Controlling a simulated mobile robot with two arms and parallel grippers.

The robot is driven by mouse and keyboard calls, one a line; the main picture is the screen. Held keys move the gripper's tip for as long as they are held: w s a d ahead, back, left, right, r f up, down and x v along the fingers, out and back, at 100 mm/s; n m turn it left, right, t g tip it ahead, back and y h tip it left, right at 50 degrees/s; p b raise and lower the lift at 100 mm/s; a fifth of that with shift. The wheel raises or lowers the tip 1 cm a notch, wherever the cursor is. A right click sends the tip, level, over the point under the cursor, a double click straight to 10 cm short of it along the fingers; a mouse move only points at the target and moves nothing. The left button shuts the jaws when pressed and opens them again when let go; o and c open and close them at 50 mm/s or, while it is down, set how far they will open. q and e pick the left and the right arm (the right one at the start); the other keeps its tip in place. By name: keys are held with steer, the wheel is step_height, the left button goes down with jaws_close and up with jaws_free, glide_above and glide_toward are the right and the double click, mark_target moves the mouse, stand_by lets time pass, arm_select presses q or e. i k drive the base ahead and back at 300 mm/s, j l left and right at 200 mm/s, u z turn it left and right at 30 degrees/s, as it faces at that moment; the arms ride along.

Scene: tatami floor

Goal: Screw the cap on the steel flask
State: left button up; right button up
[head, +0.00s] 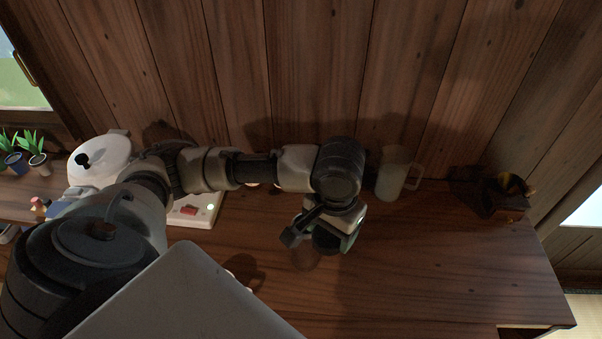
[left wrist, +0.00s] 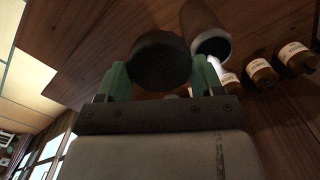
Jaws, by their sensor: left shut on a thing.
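My left gripper (head: 338,232) hangs over the middle of the wooden desk. In the left wrist view its green fingers (left wrist: 160,82) are shut on a round black cap (left wrist: 160,60). The cap also shows as a dark disc under the gripper in the head view (head: 326,243). A grey cylinder with a paler end (left wrist: 204,30), which looks like the steel flask, stands just beyond the cap in the wrist view. Whether the two touch I cannot tell. I cannot make out the flask clearly in the head view. My right gripper is not in view.
A pale, handled pitcher (head: 391,178) stands by the wall, right of my left arm. A dark container (head: 503,198) is at the far right. A white rounded appliance (head: 100,160) and potted plants (head: 38,160) are at left. Brown labelled bottles (left wrist: 260,72) show in the wrist view. The desk's right front is clear.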

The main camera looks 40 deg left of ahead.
mark_target(305, 257)
steer(key=k+l+u, duration=0.1)
steer(key=u, duration=0.25)
steer(key=k+u, duration=0.15)
steer(key=u, duration=0.25)
steer(key=k+l+u, duration=0.1)
steer(key=u, duration=0.25)
steer(key=k+j, duration=0.05)
